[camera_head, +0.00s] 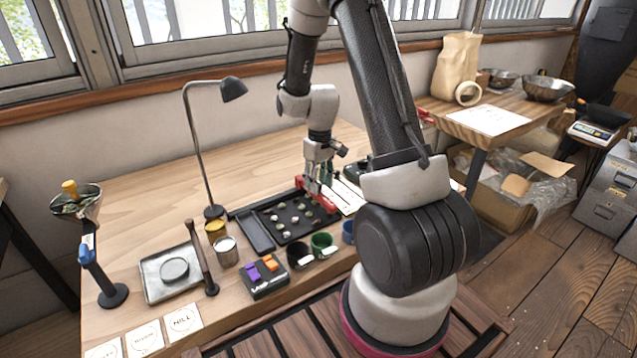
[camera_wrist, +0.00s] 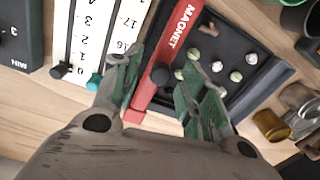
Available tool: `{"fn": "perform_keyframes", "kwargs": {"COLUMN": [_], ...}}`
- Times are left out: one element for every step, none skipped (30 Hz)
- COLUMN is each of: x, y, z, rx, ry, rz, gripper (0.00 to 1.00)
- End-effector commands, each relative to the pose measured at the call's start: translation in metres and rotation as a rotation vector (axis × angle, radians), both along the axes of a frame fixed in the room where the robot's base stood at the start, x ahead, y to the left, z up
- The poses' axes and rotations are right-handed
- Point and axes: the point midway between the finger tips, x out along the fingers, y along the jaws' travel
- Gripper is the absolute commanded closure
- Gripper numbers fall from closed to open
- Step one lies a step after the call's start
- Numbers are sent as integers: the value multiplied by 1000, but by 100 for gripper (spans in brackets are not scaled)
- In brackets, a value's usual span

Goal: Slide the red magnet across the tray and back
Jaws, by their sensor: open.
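The red magnet (camera_wrist: 178,30) is a long bar lettered MAGNET, with a dark round knob (camera_wrist: 160,73) near its lower end. It lies along one edge of the black tray (camera_wrist: 262,88), which holds several small pale green beans and a brown piece. In the head view the magnet (camera_head: 329,204) shows at the tray's right side, partly hidden by my gripper (camera_head: 319,186). In the wrist view my gripper (camera_wrist: 158,88) is open, its green-padded fingers on either side of the knob. I cannot tell whether they touch it. The tray also shows in the head view (camera_head: 262,207).
White scales with sliders (camera_wrist: 88,35) lie beside the magnet. A lamp (camera_head: 213,211), a green cup (camera_head: 322,244), a metal tin (camera_head: 226,252) and a block with purple and orange parts (camera_head: 264,281) stand near the tray. The table's back left (camera_head: 150,197) is clear.

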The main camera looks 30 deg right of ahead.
Motion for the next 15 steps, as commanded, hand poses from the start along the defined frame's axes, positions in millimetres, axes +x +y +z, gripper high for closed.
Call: {"fn": "perform_keyframes", "kwargs": {"x": [-1, -1, 0, 0, 0, 0, 0, 0, 0, 0, 0, 0, 0, 0, 0], "y": [0, 0, 0, 0, 0, 0, 0, 0, 0, 0, 0, 0, 0, 0, 0], "z": [-4, -5, -6, -6, -7, -6, -6, -6, -6, -6, -6, -6, -6, -6, -6], "rx": [1, 1, 0, 0, 0, 0, 0, 0, 0, 0, 0, 0, 0, 0, 0], "ry": [2, 2, 1, 0, 0, 0, 0, 0, 0, 0, 0, 0, 0, 0, 0], "rz": [0, 0, 0, 0, 0, 0, 0, 0, 0, 0, 0, 0, 0, 0, 0], "gripper": [58, 58, 58, 58, 58, 58, 58, 58, 58, 58, 63, 70, 76, 81, 89]}}
